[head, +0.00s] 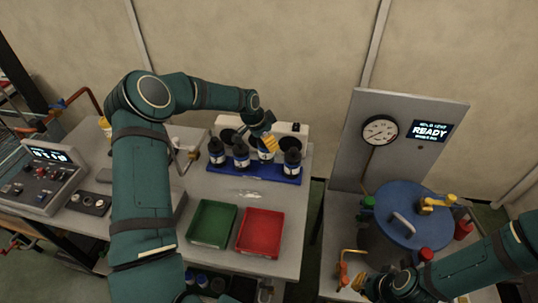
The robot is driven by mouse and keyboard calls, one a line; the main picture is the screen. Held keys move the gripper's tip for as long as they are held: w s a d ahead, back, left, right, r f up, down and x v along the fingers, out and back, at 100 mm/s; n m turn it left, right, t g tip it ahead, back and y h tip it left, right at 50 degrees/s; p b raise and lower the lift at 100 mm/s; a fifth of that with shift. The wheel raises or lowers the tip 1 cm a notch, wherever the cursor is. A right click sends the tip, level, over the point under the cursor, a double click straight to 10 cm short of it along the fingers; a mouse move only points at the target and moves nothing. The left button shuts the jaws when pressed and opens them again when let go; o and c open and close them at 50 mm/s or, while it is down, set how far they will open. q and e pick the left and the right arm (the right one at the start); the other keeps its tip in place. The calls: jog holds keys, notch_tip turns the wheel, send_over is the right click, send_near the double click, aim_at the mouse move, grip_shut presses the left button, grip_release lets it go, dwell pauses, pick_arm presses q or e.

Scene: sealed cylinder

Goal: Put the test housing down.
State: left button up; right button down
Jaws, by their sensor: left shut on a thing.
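My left gripper (267,144) reaches in from above at the blue rack (270,175), its yellow fingertips shut on a dark cylinder with a pale label, which I take as the test housing (266,156). It is upright among similar dark cylinders at the rack; the fingers hide its top. I cannot tell whether its base touches the rack. My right gripper (362,284) is low at the right, by the front edge of the right bench, partly hidden by its own arm; its jaw opening is unclear.
A green tray (212,223) and a red tray (260,232) lie in front of the rack. At right, a blue round lid (408,215) with a handle stands below a gauge (380,130) and a screen reading READY (430,131). A control box (40,180) is at left.

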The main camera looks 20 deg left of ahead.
aim_at(268, 152)
pick_arm(q)
notch_tip(268, 152, down, 3)
jog(key=shift+w+r, duration=0.15)
jog(key=shift+r, duration=0.05)
notch_tip(268, 152, down, 3)
jog(key=shift+r, duration=0.1)
jog(key=shift+f, duration=0.3)
jog(key=shift+f, duration=0.1)
jog(key=o, duration=1.4)
